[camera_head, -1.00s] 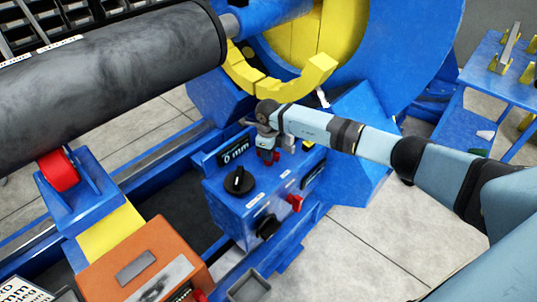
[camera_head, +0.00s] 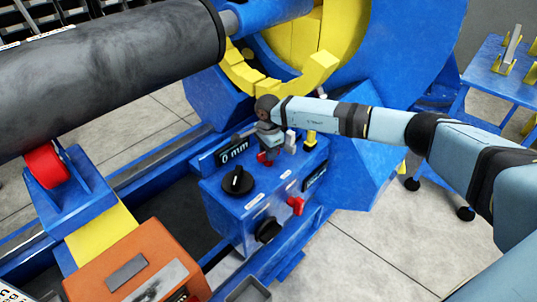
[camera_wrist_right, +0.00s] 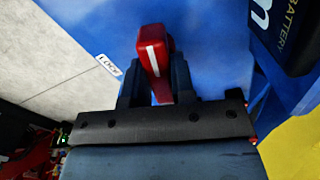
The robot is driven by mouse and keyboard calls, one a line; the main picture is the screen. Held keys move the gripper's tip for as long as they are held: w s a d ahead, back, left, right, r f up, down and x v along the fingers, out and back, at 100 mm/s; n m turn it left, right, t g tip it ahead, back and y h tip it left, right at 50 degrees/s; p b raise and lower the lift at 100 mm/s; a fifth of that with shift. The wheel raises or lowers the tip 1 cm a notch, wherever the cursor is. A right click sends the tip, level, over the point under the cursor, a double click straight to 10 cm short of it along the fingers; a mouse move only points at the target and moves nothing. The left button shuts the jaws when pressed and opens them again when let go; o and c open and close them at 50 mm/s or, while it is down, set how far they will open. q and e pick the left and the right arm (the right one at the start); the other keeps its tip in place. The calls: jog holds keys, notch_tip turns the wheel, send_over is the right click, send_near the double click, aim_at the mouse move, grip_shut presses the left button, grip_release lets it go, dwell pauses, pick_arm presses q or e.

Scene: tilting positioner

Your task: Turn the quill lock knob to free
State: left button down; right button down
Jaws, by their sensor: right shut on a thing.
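The quill lock knob (camera_wrist_right: 153,58) is a red lever with a white stripe, in the right wrist view. A white label reading LOCK (camera_wrist_right: 109,66) lies to its left on the blue panel. My right gripper (camera_wrist_right: 157,72) is shut on the knob, a dark finger on each side. In the head view, my right gripper (camera_head: 268,150) points down at the top of the blue control box (camera_head: 225,207); only a little red (camera_head: 262,157) shows beside its fingers. The white stripe points nearly straight up in the wrist view, leaning slightly left. My left gripper is not in view.
The box also carries a black dial (camera_head: 238,182), a 0 mm display (camera_head: 233,154), a red knob (camera_head: 296,206) and a black knob (camera_head: 268,230) on its front. A large dark roller (camera_head: 110,75) and a yellow jaw (camera_head: 300,82) are close behind.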

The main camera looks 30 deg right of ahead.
jog(key=shift+n, duration=0.7)
pick_arm(q)
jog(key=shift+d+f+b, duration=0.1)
jog(key=shift+b, duration=0.35)
pick_arm(e)
jog(key=shift+n, duration=0.6)
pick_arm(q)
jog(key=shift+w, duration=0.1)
pick_arm(e)
jog(key=c, duration=1)
grip_release()
jog(key=shift+o, duration=0.2)
